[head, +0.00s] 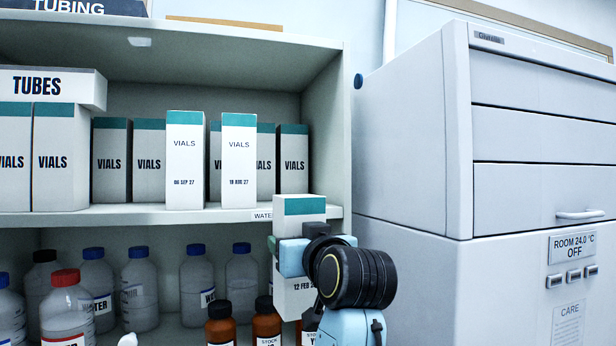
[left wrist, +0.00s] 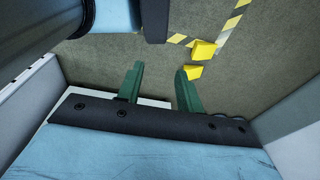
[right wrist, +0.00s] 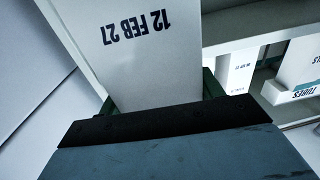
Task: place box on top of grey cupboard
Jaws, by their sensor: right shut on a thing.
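My right gripper (right wrist: 158,98) is shut on a white box (right wrist: 145,50) with a teal band and the label 12 FEB 27. In the head view the box (head: 305,207) is upright in front of the right end of the open shelves, partly hidden by my wrist. A pale grey open-fronted cupboard (head: 325,125) fills the left; its top edge is near the top of the view. A tall light grey cabinet (head: 405,150) with drawer fronts stands to the right. My left gripper (left wrist: 160,88) is open and empty above the floor, seen only in the left wrist view.
Several VIALS boxes (head: 239,165) stand on the upper shelf, with a TUBES box (head: 50,85) at left. A TUBING box (head: 75,8) sits on the cupboard top at left.

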